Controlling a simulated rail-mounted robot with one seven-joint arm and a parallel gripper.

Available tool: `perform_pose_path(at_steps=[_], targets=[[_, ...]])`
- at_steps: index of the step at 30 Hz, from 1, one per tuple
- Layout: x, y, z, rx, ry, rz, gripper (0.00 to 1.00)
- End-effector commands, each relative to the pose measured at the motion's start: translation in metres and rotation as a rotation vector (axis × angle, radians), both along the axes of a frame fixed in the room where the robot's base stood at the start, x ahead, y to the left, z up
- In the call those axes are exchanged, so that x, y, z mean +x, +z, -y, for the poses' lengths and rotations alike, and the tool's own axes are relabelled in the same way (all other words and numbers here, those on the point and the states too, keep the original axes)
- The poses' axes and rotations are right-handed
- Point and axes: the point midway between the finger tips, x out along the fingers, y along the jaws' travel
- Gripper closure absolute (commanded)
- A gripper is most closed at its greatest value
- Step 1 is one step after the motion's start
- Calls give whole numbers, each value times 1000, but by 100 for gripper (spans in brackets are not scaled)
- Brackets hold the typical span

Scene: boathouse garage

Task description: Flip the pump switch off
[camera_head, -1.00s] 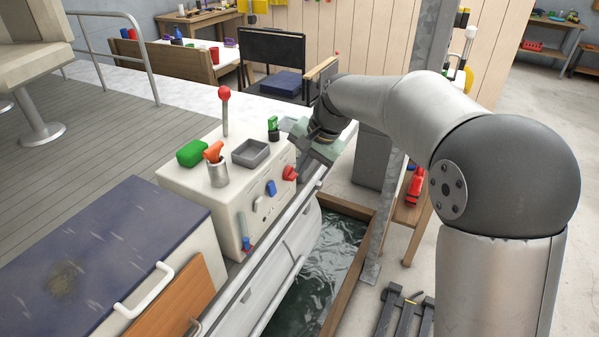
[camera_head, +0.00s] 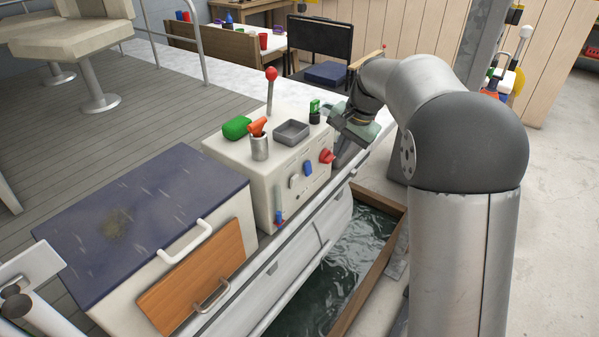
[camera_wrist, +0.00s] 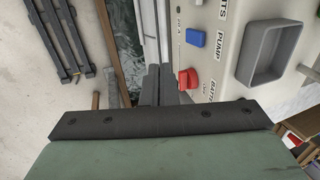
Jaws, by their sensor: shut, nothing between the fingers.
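The pump switch is a blue rocker (camera_wrist: 195,38) beside the printed word PUMP on the pale console in the wrist view. In the head view the blue switch (camera_head: 308,168) sits on the console's front face, between a white switch (camera_head: 293,182) and a red battery knob (camera_head: 327,156). The red knob also shows in the wrist view (camera_wrist: 187,79), nearest my fingers. My gripper (camera_wrist: 158,74) is shut and empty, beside the console's front face and apart from the blue switch. In the head view my gripper (camera_head: 343,153) is at the console's right end, its fingers partly hard to see.
On the console (camera_head: 237,160) stand a red-topped lever (camera_head: 271,90), a grey tray (camera_head: 291,133), a metal cup (camera_head: 260,148) and a green item (camera_head: 237,127). Dark water (camera_head: 340,275) lies below the console front. A blue-topped locker (camera_head: 140,225) stands left.

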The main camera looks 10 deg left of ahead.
Motion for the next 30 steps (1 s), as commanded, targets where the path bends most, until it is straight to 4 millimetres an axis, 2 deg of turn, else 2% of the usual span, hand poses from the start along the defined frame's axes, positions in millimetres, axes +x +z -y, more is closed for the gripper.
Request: perform_pose_path(at_steps=[6, 10, 14, 24, 30], targets=[[0, -1, -1, 0, 1, -1, 100], [1, -10, -4, 0, 3, -2, 100], [3, -29, -9, 0, 2, -5, 100], [14, -98, -28, 0, 1, -4, 100], [28, -101, -52, 1, 3, -1, 100]])
